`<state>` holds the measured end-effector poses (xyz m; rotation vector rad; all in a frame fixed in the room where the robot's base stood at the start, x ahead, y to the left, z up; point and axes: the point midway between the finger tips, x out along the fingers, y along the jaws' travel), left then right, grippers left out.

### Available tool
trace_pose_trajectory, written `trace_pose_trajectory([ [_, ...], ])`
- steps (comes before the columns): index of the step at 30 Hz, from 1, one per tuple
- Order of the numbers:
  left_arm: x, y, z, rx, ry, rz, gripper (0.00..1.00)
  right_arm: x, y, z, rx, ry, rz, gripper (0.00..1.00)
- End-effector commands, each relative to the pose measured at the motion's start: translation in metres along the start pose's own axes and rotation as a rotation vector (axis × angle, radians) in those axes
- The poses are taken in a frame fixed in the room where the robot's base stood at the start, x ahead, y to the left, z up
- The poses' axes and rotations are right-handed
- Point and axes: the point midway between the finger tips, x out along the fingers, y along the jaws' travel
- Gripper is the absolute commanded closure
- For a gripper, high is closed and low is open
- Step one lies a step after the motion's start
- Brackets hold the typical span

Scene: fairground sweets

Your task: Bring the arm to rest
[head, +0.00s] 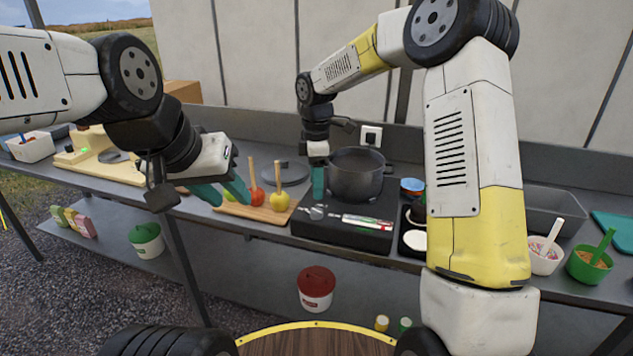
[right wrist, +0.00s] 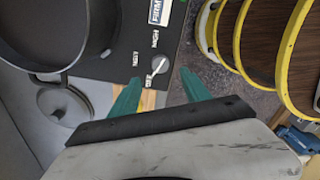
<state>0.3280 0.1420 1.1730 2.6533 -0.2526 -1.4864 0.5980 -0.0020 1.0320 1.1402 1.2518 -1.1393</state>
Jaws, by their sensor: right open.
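My right gripper (head: 318,183) points down beside the dark pot (head: 357,176), over the left part of the black hob (head: 345,232). In the right wrist view my right gripper (right wrist: 160,76) is open with nothing between its teal fingers. The hob's knob (right wrist: 157,64) shows just beyond the fingertips, apart from them as far as I can tell. My left gripper (head: 222,191) is at the left end of the wooden board (head: 262,212); its two teal fingers are spread apart and appear empty.
A red apple (head: 257,196) and a yellow apple (head: 279,201), both on sticks, stand on the board close to my left gripper. A pot lid (head: 290,172) lies behind. White (head: 546,262) and green (head: 588,268) bowls stand right. Buckets sit on the lower shelf.

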Motion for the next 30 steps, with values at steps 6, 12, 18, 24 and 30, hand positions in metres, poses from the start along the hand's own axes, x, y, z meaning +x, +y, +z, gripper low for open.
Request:
trace_pose_trajectory([
  [6,0.0,0.0,0.0,0.0,0.0,0.0,0.64,-0.001,-0.001,0.001,0.003,0.0,0.002,0.45],
  [12,0.0,0.0,0.0,0.0,0.0,0.0,0.64,-0.035,-0.02,0.017,0.133,0.0,0.053,0.45],
  [18,0.0,0.0,0.0,0.0,0.0,0.0,0.64,-0.092,-0.075,0.053,0.456,0.038,0.156,0.45],
  [24,0.0,0.0,0.0,0.0,0.0,0.0,0.64,-0.131,-0.141,0.084,0.807,0.136,0.245,0.45],
  [30,0.0,0.0,0.0,0.0,0.0,0.0,0.64,-0.147,-0.209,0.105,1.158,0.295,0.307,0.45],
])
